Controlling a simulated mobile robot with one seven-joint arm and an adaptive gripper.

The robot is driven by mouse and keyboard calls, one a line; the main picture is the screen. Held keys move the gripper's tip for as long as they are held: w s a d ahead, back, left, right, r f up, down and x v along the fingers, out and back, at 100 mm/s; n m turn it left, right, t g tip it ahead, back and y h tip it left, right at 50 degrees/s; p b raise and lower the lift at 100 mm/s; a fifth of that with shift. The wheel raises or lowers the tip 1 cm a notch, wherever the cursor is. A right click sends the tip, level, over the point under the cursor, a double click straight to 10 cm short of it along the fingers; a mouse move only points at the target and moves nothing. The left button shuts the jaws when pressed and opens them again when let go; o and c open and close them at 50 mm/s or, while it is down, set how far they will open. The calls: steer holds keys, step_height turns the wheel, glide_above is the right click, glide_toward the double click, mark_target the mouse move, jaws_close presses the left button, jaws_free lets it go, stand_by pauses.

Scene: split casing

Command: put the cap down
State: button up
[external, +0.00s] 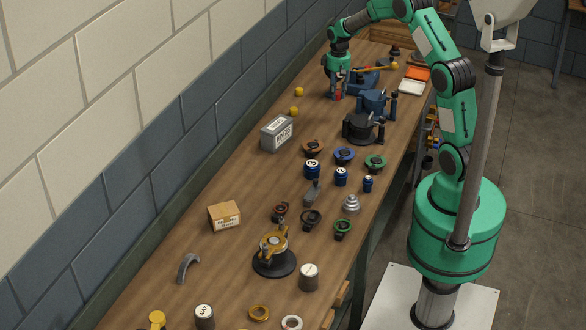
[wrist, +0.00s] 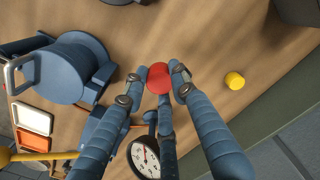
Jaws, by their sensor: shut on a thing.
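A red round piece (wrist: 159,77), seemingly the cap, sits between my fingertips in the wrist view. My gripper (wrist: 158,82) is shut on it. In the external view my gripper (external: 338,96) points down over the far part of the bench, left of the blue vise-like fixtures, with a little red showing at its fingers. I cannot tell whether the red piece touches the bench top. A dial gauge with a white face (wrist: 147,157) shows below the fingers in the wrist view.
Blue fixtures (external: 374,103) stand close on the right. Two yellow cylinders (external: 299,91) (external: 294,111) lie on the bench left of the gripper. A yellow-handled tool (external: 380,68), an orange tray (external: 417,73) and a white tray (external: 411,87) are nearby. Bare bench (wrist: 205,45) lies around the cap.

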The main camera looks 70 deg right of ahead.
stand_by(0.3)
steer(key=a+r+p, duration=0.2)
steer(key=a+p, duration=0.2)
steer(key=a, duration=1.1)
steer(key=a+r+n+p, duration=0.1)
steer(key=a+p, duration=0.4)
steer(key=a, duration=0.9)
steer(key=shift+w+a+r+n, duration=0.3)
steer(key=shift+a+r, duration=0.1)
steer(key=shift+r, duration=0.5)
glide_above(277, 123)
steer(key=shift+a+f, duration=0.15)
steer(key=shift+f, duration=0.6)
steer(key=shift+f, duration=1.75)
steer(key=shift+f, duration=0.1)
